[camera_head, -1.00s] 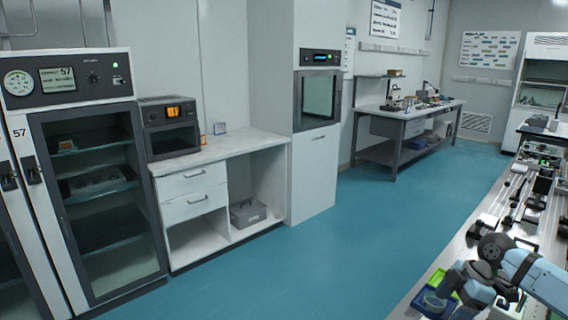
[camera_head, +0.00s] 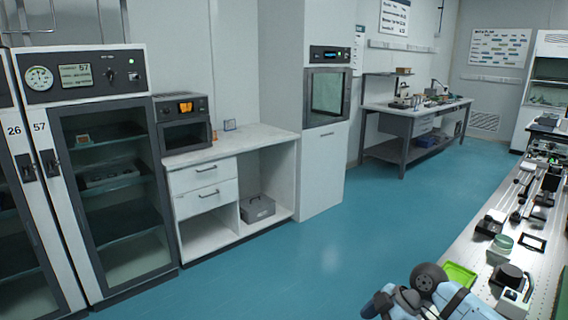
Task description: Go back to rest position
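My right arm (camera_head: 452,298) shows at the bottom right, with light blue links and a dark round joint. It bends near the front edge of the optical table (camera_head: 463,244). Its lower links run out of the bottom of the picture, and I see no gripper fingers on it. My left arm and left gripper are not in view. A bright green tray (camera_head: 460,274) lies on the table just beyond my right arm, partly hidden by it.
At left stand a glass-door cabinet (camera_head: 108,183) and a counter (camera_head: 250,141) with a small oven (camera_head: 183,124). The blue floor (camera_head: 330,250) between is clear.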

